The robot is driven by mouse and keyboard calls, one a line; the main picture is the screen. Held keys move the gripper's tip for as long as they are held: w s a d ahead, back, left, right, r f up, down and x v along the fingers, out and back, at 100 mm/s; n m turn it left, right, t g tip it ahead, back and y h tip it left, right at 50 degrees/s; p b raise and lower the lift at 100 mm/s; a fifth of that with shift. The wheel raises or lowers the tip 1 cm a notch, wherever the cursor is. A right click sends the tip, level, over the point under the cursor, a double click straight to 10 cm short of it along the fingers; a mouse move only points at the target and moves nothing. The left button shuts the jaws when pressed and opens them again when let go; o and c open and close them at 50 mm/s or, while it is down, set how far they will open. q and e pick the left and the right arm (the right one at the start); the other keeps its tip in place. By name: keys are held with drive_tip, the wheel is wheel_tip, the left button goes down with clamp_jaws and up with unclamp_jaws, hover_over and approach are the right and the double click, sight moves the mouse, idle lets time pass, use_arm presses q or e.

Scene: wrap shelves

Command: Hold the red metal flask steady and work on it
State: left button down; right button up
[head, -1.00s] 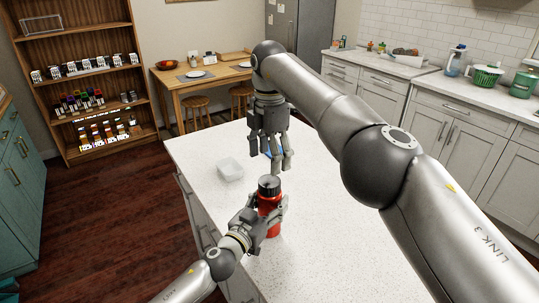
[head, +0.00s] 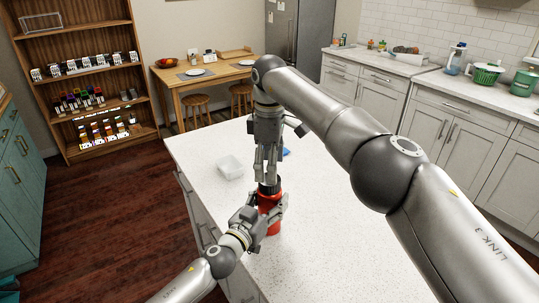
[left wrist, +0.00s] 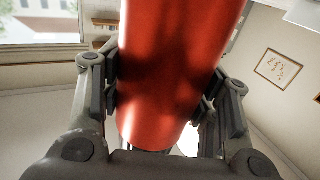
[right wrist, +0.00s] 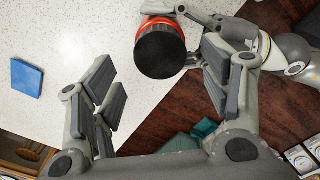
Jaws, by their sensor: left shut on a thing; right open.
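The red metal flask (head: 270,215) stands upright on the white speckled island, with a black cap on top. My left gripper (head: 276,206) is shut on the flask's body from the near left; in the left wrist view the red flask wall (left wrist: 172,70) lies between its finger pads. My right gripper (head: 267,176) points down just above the cap, with its fingers apart. In the right wrist view the black cap (right wrist: 160,50) shows beyond the open fingers (right wrist: 160,95), toward the top of the picture. The fingers partly hide the cap in the head view.
A blue square item (right wrist: 27,78) lies on the island, partly behind my right gripper in the head view. The island's right part is clear.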

sight(270, 206)
wheel_tip(270, 206, down, 5)
idle(0.3)
